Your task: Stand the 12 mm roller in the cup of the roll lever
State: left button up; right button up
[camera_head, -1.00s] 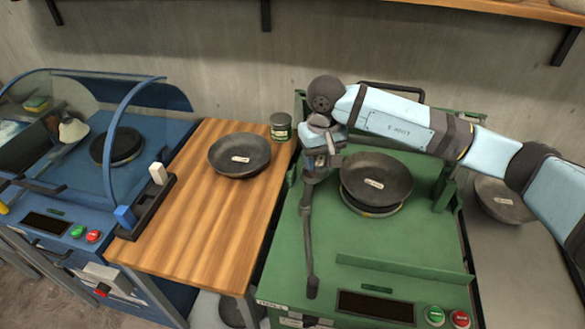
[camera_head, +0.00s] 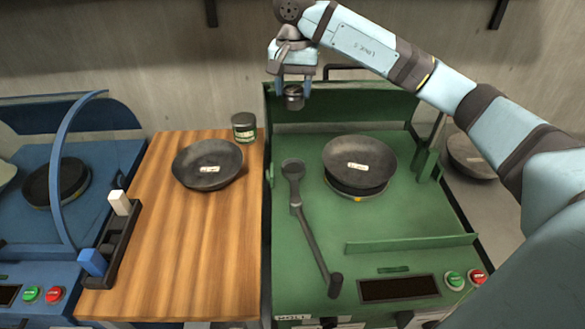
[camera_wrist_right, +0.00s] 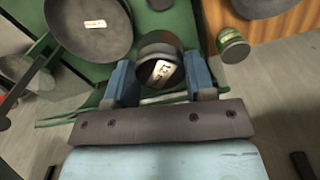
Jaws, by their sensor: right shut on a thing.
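My right gripper (camera_head: 293,88) is shut on a short dark cylinder, the roller (camera_head: 294,99), high near the back edge of the green machine. In the right wrist view the roller (camera_wrist_right: 160,72) sits between the two blue fingers and bears a pale label, whose print I cannot read surely. The dark roll lever (camera_head: 311,237) lies along the left side of the green top. Its round cup (camera_head: 292,168) is at the far end, below the roller in the picture and apart from it. The cup looks empty. My left gripper is out of view.
A dark labelled pan (camera_head: 358,160) sits on the green machine's burner, right of the lever. Another pan (camera_head: 207,163) and a green tin (camera_head: 244,127) stand on the wooden counter (camera_head: 190,255). A low green rail (camera_head: 412,243) crosses the machine's front.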

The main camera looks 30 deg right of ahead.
notch_tip(320, 180, down, 19)
dwell(0.5)
jog(key=o, duration=1.2)
jog(key=shift+f, duration=0.15)
jog(key=shift+o, duration=0.2)
notch_tip(320, 180, up, 12)
